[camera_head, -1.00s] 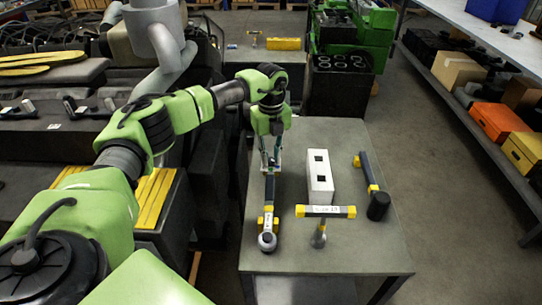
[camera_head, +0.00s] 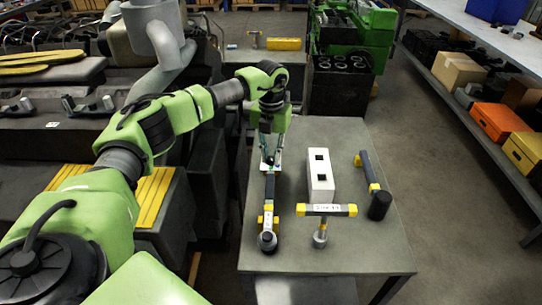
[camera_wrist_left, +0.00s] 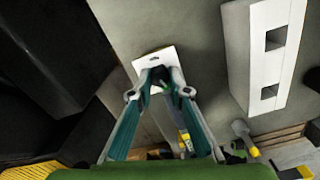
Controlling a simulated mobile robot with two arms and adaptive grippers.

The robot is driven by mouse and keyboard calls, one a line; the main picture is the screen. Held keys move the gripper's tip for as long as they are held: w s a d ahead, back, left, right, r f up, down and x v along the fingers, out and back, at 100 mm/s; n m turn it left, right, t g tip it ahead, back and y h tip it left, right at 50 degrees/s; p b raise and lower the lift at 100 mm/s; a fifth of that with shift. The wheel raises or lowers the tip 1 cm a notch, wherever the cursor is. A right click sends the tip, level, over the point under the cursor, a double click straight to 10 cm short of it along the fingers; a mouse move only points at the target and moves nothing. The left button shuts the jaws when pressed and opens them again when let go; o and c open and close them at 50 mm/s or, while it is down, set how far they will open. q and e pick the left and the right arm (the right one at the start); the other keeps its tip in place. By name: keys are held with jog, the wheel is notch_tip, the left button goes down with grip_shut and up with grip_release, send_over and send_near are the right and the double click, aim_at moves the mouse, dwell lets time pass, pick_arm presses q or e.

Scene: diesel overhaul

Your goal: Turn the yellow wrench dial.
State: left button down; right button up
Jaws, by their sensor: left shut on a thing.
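A long dark wrench (camera_head: 269,192) lies on the left side of the grey table. It has yellow parts (camera_head: 268,220) near its round head (camera_head: 267,241), which faces me. A small white plate (camera_head: 278,168) is at its far end and also shows in the left wrist view (camera_wrist_left: 145,65). My left gripper (camera_head: 270,162) points down at this far end. Its fingertips (camera_wrist_left: 164,84) close on a dark part there, beside the plate. The fingers hide most of the gripped part, so I cannot tell how the dial is turned. My right gripper is not in view.
A white block with square holes (camera_head: 320,183) stands right of the wrench. The table's (camera_head: 345,255) front part is clear. A shelf (camera_head: 478,100) stands across the floor at right.

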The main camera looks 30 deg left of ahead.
pick_arm(q)
jog(key=m, duration=0.4)
jog(key=shift+m+b, duration=0.3)
jog(key=shift+b, duration=0.05)
jog(key=m, duration=0.3)
jog(key=shift+m, duration=0.4)
jog(key=m+b, duration=0.1)
jog(key=m, duration=0.2)
jog(key=shift+m, duration=2.1)
jog(key=c, duration=1.9)
grip_release()
jog(key=shift+r, duration=0.1)
